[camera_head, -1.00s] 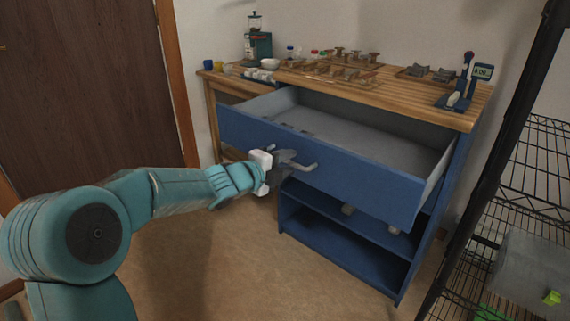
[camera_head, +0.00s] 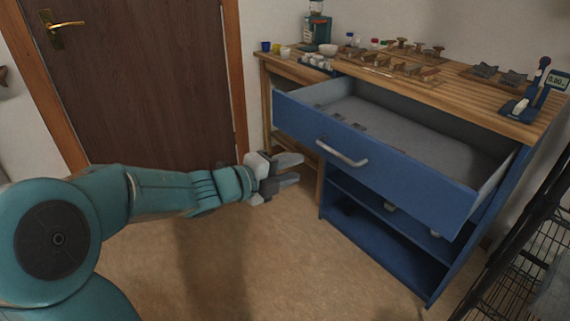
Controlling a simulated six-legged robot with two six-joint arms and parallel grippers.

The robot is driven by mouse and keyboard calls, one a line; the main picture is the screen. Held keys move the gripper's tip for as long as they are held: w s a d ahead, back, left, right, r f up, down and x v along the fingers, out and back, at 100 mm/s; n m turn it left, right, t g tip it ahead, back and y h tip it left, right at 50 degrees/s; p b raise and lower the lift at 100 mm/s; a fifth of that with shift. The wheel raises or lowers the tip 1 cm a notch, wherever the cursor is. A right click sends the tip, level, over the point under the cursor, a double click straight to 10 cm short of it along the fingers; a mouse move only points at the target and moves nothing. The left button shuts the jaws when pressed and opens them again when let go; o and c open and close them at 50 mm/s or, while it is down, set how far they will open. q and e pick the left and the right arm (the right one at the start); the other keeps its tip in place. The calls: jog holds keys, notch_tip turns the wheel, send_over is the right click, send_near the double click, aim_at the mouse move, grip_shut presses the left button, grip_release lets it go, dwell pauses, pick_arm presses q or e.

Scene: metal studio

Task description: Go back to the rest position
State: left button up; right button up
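My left gripper (camera_head: 290,170) is in front of the blue workbench, left of the drawer's handle and apart from it. Its grey fingers are spread and nothing shows between them. The blue drawer (camera_head: 400,182) is pulled out, and its metal bar handle (camera_head: 342,153) is fully in view. A few small dark items lie inside the drawer. My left arm, teal, reaches in from the left edge. My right gripper is not in view.
The wooden bench top (camera_head: 455,98) carries a scale (camera_head: 535,95), a teal grinder (camera_head: 317,28), a white bowl (camera_head: 328,49) and wooden trays. A black wire rack (camera_head: 515,255) stands at the right. A brown door (camera_head: 135,85) is at the left. The floor before the bench is clear.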

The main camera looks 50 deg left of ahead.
pick_arm(q)
jog(key=shift+s+r, duration=0.1)
jog(key=shift+s, duration=0.6)
